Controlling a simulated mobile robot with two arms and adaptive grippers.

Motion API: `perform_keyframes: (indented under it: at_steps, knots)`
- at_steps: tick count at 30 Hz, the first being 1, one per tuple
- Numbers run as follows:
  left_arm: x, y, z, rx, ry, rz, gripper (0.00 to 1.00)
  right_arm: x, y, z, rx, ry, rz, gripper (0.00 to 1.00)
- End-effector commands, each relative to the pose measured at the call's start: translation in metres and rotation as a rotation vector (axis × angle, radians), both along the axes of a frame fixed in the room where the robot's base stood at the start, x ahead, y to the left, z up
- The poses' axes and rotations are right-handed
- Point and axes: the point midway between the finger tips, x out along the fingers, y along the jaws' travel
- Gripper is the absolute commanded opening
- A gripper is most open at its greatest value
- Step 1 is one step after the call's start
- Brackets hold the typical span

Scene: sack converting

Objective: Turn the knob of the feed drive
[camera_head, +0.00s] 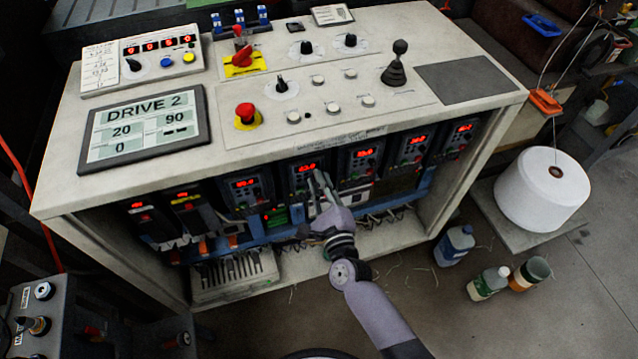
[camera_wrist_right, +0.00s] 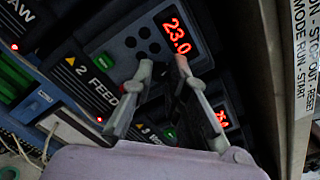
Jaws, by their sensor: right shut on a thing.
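The feed drive (camera_wrist_right: 118,44) is a dark unit in the wrist view, with a lit red display reading about 23.0 and a "2 FEED" label (camera_wrist_right: 97,87) beside it. In the head view the drive (camera_head: 303,168) is in the row under the console top. My right gripper (camera_head: 319,178) reaches up to its front face. In the wrist view the two fingertips of this gripper (camera_wrist_right: 163,66) are just below the display, shut on the knob, which they mostly hide. My left gripper is not in view.
Similar drives with red displays stand close on both sides, such as one to the right (camera_head: 362,158). The console top (camera_head: 300,130) overhangs them. Bottles (camera_head: 455,246) and a white spool (camera_head: 541,190) stand to the right.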

Motion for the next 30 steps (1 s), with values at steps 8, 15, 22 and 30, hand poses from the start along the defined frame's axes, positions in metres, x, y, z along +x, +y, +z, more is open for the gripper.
perform_keyframes:
  at_steps: [8, 15, 22, 30]
  knots:
    - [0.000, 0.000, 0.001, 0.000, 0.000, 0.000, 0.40, 0.000, 0.000, -0.001, -0.251, -0.079, 0.001, 0.00]
    - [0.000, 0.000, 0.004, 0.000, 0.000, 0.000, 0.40, 0.000, 0.000, -0.001, -0.468, -0.151, 0.001, 0.00]
    - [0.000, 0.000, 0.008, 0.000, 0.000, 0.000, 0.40, 0.000, 0.000, -0.002, -0.664, -0.213, 0.001, 0.00]
    - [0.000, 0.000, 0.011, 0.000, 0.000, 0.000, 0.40, 0.000, 0.000, -0.002, -0.841, -0.271, 0.001, 0.00]
